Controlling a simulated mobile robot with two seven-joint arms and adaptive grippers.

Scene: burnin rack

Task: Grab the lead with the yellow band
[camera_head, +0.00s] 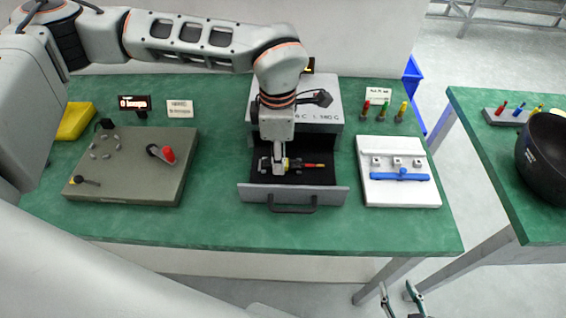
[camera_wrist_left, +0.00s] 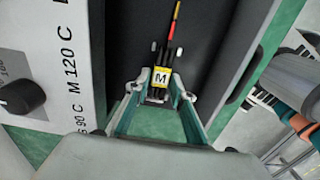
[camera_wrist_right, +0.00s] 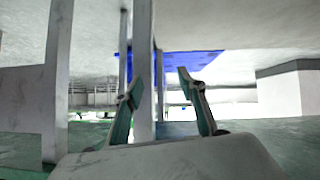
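My left gripper (camera_head: 278,168) reaches down into the open drawer (camera_head: 335,197). Its fingers, narrowed compared with my right ones, are at both sides of a small block with a yellow "M" label (camera_wrist_left: 160,78) and look shut on it. A thin dark lead with red and yellow bands (camera_wrist_left: 173,32) extends beyond the block; its red part (camera_head: 313,165) shows in the head view. Upright red, green and yellow-topped (camera_head: 402,108) pieces stand at the table's back right. My right gripper (camera_head: 402,298) is open and empty, low in front of the table; its fingers show in its wrist view (camera_wrist_right: 158,85).
The oven-like box (camera_head: 325,113) stands behind the drawer. A white fixture with a blue bar (camera_head: 400,198) is to the right, a grey-green panel with a red-topped lever (camera_head: 130,180) to the left. A second table (camera_head: 510,170) holds a black bowl (camera_head: 545,160) and coloured pieces.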

